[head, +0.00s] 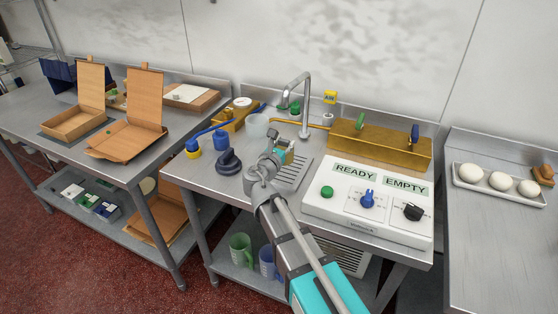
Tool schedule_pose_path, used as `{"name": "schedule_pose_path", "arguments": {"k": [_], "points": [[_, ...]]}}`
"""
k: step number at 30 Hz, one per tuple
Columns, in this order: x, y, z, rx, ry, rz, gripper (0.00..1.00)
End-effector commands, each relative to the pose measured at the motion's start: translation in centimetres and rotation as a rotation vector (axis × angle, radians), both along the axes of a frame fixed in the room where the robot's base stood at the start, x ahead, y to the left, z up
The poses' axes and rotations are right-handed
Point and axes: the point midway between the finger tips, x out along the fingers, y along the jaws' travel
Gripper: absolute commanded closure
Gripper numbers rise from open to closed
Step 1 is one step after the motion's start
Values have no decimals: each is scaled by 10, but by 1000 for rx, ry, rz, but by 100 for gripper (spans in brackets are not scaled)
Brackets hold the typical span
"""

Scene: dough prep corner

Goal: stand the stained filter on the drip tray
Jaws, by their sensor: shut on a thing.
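My gripper (273,147) is over the steel sink counter, at the left edge of the ribbed drip tray (294,172). It is shut on a small tan and green piece (286,153), which looks like the stained filter; my gripper hides part of it. Any stain is too small to make out. The piece shows above the back part of the drip tray; I cannot tell whether it touches the tray. My wrist and arm cover the tray's left front side.
A translucent cup (257,126) and tap (306,105) stand behind. The control box (367,202) is right, before a brass trough (380,143). The counter's left front is clear.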

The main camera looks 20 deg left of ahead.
Motion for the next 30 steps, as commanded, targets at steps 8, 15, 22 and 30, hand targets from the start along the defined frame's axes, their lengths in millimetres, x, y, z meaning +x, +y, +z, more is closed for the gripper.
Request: {"name": "schedule_pose_path", "arguments": {"k": [8, 15, 22, 30], "points": [[14, 10, -21, 0, 0, 0, 100], [14, 10, -21, 0, 0, 1, 100], [15, 11, -22, 0, 0, 1, 100], [21, 16, -40, 0, 0, 2, 100]]}}
